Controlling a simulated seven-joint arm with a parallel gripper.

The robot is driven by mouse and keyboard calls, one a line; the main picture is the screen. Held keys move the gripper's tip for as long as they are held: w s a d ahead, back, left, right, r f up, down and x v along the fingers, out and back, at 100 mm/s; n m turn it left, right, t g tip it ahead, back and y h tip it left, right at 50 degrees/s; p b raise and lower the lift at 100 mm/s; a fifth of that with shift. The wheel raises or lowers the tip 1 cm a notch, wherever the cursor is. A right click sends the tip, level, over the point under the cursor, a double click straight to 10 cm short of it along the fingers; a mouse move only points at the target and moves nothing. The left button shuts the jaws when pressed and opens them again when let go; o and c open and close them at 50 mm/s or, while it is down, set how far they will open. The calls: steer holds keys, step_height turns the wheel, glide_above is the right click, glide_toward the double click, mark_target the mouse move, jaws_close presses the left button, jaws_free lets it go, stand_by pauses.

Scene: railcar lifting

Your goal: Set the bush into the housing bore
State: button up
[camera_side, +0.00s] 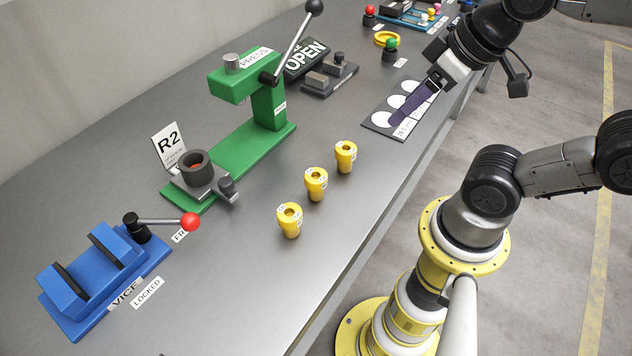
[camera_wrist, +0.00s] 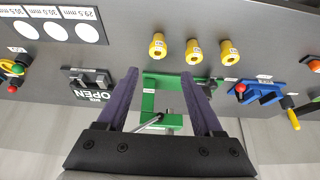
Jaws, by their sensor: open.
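Three yellow bushes stand upright in a row on the bench: the near bush (camera_side: 289,221), the middle bush (camera_side: 316,184) and the far bush (camera_side: 346,157). They also show in the wrist view (camera_wrist: 194,52). The housing (camera_side: 195,167) is a dark round block with a reddish bore, on a grey fixture at the near end of the green press. No bush shows in its bore. My gripper (camera_side: 396,114) has purple fingers and is above the bench near the gauge card, apart from the bushes. In the wrist view its fingers (camera_wrist: 161,72) are spread and empty.
The green press (camera_side: 268,103) has a raised lever. A blue vice (camera_side: 105,277) with a red-knobbed handle stands at near left. A gauge card (camera_side: 381,120) with white circles lies at the bench edge. An OPEN sign (camera_side: 306,58) and a grey block stand behind. Bare bench surrounds the bushes.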

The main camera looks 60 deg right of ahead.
step_height(320, 180, up, 4)
steer(key=s+a+f+m+g+y, duration=0.2)
steer(key=a+f+m+g+y, duration=0.1)
steer(key=a+f+m, duration=0.2)
step_height(320, 180, up, 4)
steer(key=m+t+y, duration=0.9)
steer(key=m+t, duration=0.2)
steer(key=m, duration=1.2)
glide_above(316, 186)
steer(key=s+d, duration=0.2)
steer(key=d, duration=0.3)
step_height(316, 186, down, 19)
steer(key=shift+s+a+f, duration=0.1)
steer(key=shift+a+f, duration=0.05)
steer(key=shift+x, duration=3.75)
steer(key=shift+f, duration=0.1)
steer(key=shift+c, duration=0.3)
jaws_close()
